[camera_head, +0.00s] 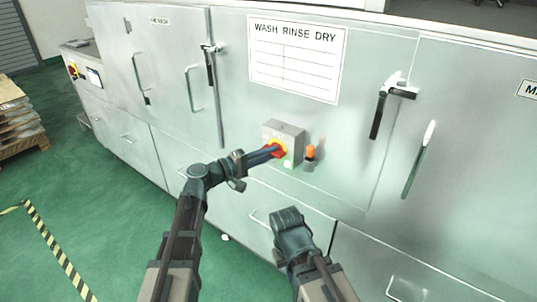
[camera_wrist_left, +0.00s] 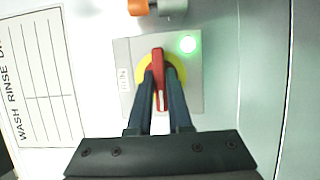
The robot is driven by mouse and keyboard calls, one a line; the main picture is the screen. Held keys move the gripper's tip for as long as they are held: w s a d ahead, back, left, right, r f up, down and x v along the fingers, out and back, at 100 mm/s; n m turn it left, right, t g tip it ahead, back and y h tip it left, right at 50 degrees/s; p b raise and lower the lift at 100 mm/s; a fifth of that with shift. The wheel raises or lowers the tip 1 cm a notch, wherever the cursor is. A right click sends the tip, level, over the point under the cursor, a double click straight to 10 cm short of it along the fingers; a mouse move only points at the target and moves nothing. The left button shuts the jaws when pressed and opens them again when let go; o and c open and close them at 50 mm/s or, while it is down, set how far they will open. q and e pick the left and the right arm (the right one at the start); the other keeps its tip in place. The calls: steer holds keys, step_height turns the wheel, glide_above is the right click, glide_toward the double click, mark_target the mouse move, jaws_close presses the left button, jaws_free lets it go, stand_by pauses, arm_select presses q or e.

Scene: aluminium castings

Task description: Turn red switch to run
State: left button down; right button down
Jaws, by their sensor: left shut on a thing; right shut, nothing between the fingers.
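The red switch (camera_wrist_left: 158,62) is a rotary handle on a yellow disc, on a grey switch box (camera_head: 286,130) fixed to the machine front. In the head view the red switch (camera_head: 280,148) is partly hidden by my left gripper (camera_head: 270,153). In the left wrist view my left gripper (camera_wrist_left: 160,80) is shut on the red handle, one finger on each side. A green light (camera_wrist_left: 188,44) glows on the box beside the handle. My right gripper (camera_head: 287,217) is shut and empty, low in front of the machine, apart from the switch.
An orange-topped fitting (camera_head: 310,154) sits just right of the box. A "WASH RINSE DRY" sign (camera_head: 297,56) is above. Door handles (camera_head: 380,112) stick out at the right. A pallet stack (camera_head: 12,115) stands far left. The green floor (camera_head: 110,210) at left is clear.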

arm_select(q)
steer(key=shift+s+d+r+m+t+y+p, duration=0.1)
steer(key=shift+m+t+y+p, duration=0.1)
steer(key=shift+m+y+p, duration=1.6)
steer(key=shift+s+d+r+m+t+y+p, duration=0.15)
steer(key=shift+m+y+p, duration=0.75)
steer(key=shift+m, duration=1.75)
steer(key=shift+s+d+m+t+y+p, duration=0.1)
steer(key=shift+m+t+y+p, duration=0.15)
steer(key=shift+m+y+p, duration=1.2)
steer(key=shift+w+m+h+p, duration=0.1)
steer(key=shift+m+h+p, duration=0.3)
steer(key=shift+m, duration=0.5)
steer(key=shift+a, duration=0.1)
steer(key=c, duration=0.8)
jaws_free()
steer(key=shift+c, duration=0.2)
steer(key=shift+r, duration=0.1)
